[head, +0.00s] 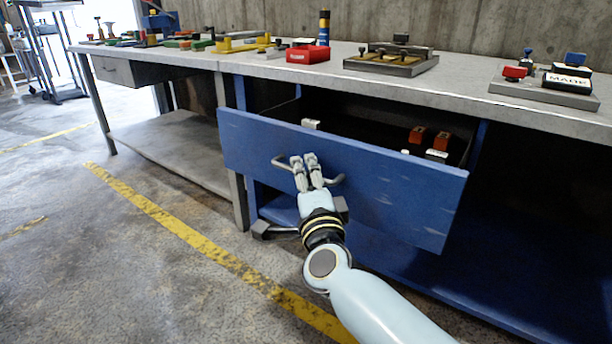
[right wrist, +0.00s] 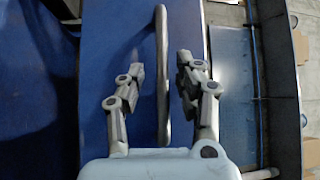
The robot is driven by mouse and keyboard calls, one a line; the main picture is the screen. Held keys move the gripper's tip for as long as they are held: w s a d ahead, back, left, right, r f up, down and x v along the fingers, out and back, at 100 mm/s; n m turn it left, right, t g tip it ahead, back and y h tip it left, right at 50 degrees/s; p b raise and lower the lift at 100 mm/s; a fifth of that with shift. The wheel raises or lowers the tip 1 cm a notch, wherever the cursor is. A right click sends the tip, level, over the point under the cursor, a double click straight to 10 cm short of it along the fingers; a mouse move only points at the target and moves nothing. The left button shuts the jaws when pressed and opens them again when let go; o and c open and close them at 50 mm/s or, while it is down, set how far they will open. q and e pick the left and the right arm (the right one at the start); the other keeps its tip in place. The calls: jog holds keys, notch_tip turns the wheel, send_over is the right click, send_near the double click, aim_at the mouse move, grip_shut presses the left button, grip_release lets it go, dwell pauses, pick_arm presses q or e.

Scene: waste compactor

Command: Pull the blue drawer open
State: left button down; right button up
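The blue drawer (head: 390,190) under the workbench stands pulled out, with its inside showing behind the front panel. Its curved metal handle (head: 337,181) is on the left half of the front. My right gripper (head: 303,160) is at the middle of the handle. In the right wrist view the handle (right wrist: 162,60) runs between the two fingers of the right gripper (right wrist: 162,78). A gap shows on each side of the handle, so the gripper is open around it. My left gripper is not in view.
Small orange and white items (head: 418,135) lie in the drawer. A lower shelf (head: 165,148) is at left. The floor (head: 110,260) with yellow lines is clear at left.

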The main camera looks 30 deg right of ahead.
jog(key=shift+s+a, duration=0.1)
jog(key=shift+s, duration=0.15)
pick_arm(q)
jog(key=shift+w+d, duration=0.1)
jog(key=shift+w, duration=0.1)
pick_arm(e)
jog(key=v, duration=0.7)
jog(key=shift+f, duration=0.15)
